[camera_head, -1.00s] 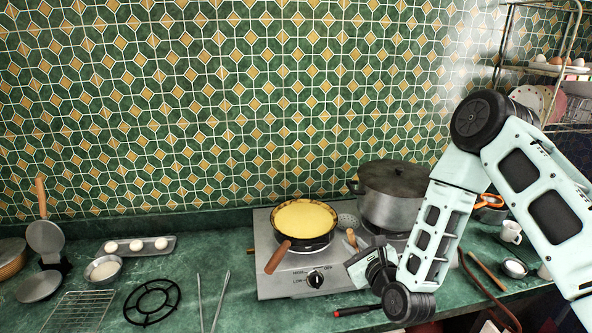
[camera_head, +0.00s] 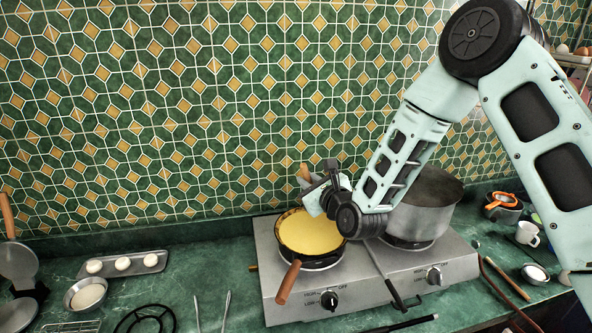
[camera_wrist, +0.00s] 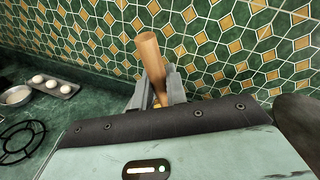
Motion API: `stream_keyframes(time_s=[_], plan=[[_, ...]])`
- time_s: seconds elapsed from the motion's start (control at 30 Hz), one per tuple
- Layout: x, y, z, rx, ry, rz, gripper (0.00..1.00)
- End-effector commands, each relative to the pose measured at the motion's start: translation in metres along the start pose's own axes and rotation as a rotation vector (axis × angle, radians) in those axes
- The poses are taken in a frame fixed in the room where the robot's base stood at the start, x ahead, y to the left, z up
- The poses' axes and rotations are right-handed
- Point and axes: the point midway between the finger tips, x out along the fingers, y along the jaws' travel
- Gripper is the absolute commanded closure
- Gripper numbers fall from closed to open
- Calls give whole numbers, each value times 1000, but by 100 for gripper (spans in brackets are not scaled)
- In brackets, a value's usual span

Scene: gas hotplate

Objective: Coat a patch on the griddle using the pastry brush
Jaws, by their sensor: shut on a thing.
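The round griddle (camera_head: 310,234) has a yellow surface, a dark rim and a wooden handle (camera_head: 288,283) pointing to the front. It sits on the left burner of the hotplate. My gripper (camera_head: 318,187) is above the griddle's back right edge, shut on the pastry brush. The brush's wooden handle (camera_head: 304,173) sticks up out of the jaws, and it also shows in the wrist view (camera_wrist: 151,55) between the two fingers (camera_wrist: 157,92). The brush's bristles are hidden, so I cannot tell whether they touch the griddle.
A large pot (camera_head: 428,205) stands on the right burner, close to my arm. The tiled wall is close behind.

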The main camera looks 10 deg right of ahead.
Motion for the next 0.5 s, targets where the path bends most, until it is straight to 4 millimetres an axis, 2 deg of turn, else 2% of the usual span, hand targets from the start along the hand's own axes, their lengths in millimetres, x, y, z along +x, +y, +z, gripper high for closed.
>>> stream_keyframes(time_s=[0.27, 0.5], plan=[[1, 4, -9, 0, 0, 1, 100], [4, 12, -32, 0, 1, 0, 100]])
